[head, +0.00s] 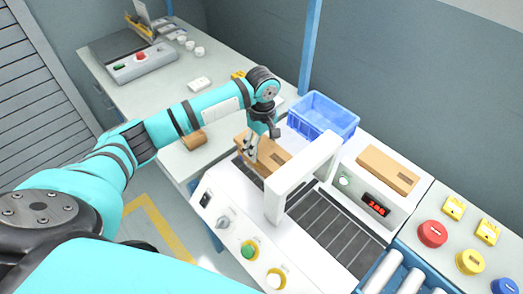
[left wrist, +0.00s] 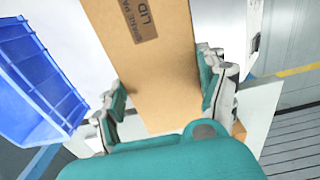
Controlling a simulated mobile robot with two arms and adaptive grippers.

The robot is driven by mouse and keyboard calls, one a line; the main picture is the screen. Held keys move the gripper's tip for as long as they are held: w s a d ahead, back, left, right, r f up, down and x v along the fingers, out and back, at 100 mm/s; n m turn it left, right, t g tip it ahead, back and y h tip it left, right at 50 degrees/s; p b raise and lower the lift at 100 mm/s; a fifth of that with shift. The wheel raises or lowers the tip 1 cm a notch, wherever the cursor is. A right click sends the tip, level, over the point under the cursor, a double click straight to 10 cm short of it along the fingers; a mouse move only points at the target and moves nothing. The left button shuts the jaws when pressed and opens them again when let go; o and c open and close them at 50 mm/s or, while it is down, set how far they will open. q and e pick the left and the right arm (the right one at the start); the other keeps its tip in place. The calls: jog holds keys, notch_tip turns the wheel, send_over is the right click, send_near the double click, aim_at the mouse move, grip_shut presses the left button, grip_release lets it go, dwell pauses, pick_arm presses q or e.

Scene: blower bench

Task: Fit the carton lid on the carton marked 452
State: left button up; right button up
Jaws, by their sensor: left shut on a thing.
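In the left wrist view the lid (left wrist: 160,70) lies between the two fingers and carries a printed label reading "LID". Another brown cardboard box (head: 388,170) with a dark mark sits on the white unit at the right. No number 452 can be read on any carton. A small brown piece (head: 194,139) lies on the bench left of the gripper. My right gripper is not in view.
A blue crate (head: 324,115) stands behind the lid. A white arch (head: 300,178) spans the belt (head: 335,225) just right of the gripper. A red display (head: 376,204) and coloured buttons (head: 432,234) are at the right. The bench at the back left has free room.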

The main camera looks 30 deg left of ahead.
aim_at(262, 147)
pick_arm(q)
jog(key=shift+s+f, duration=0.1)
jog(key=shift+f, duration=1.65)
jog(key=shift+f+p, duration=0.4)
jog(key=shift+p, duration=0.1)
jog(key=o, duration=1.1)
jog(key=shift+f, duration=0.1)
jog(key=shift+r, duration=0.25)
notch_tip(262, 147, up, 13)
jog(key=shift+f+b, duration=0.2)
jog(key=shift+b, duration=0.55)
